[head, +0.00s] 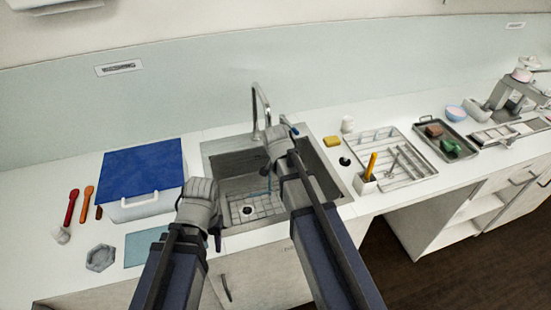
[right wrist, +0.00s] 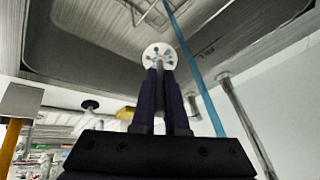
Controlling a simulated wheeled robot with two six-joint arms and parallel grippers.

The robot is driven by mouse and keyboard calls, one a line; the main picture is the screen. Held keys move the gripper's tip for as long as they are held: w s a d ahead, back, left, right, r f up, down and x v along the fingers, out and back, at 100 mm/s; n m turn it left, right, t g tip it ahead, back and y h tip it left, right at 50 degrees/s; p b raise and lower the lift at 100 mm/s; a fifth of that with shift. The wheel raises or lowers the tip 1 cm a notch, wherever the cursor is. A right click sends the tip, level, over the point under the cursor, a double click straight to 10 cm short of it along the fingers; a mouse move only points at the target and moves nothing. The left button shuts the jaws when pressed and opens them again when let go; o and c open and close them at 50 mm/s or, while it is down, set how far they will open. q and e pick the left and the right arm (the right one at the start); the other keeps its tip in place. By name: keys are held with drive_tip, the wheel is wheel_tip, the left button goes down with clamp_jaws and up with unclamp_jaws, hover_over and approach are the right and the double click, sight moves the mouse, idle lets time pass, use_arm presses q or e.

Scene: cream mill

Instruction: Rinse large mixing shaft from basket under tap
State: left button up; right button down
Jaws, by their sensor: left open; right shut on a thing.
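My right gripper (head: 278,143) is over the sink (head: 222,176) near the tap (head: 262,103). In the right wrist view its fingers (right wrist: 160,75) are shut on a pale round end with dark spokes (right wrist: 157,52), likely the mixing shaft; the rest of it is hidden. A thin blue water stream (right wrist: 193,65) runs close beside this end, and I cannot tell whether they touch. A wire basket (head: 268,207) lies in the sink with a small dark round thing (head: 247,210) in it. My left gripper (head: 200,198) is open at the sink's front left edge.
A white box with a blue lid (head: 143,168) stands left of the sink. A yellow sponge (head: 332,141), a black knob (head: 345,161) and a metal rack (head: 403,172) are on the right.

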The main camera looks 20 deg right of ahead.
drive_tip(key=s, duration=0.3)
drive_tip(key=shift+s+d, duration=0.25)
drive_tip(key=shift+d, duration=0.1)
use_arm(q)
drive_tip(key=shift+r, duration=0.1)
use_arm(e)
drive_tip(key=shift+r, duration=0.1)
idle(1.1)
use_arm(q)
wheel_tip(320, 180, up, 4)
drive_tip(key=p, duration=0.4)
use_arm(e)
drive_tip(key=s+d+r, duration=0.1)
drive_tip(key=s+r, duration=0.2)
drive_tip(key=s, duration=0.1)
drive_tip(key=shift+s+r, duration=0.4)
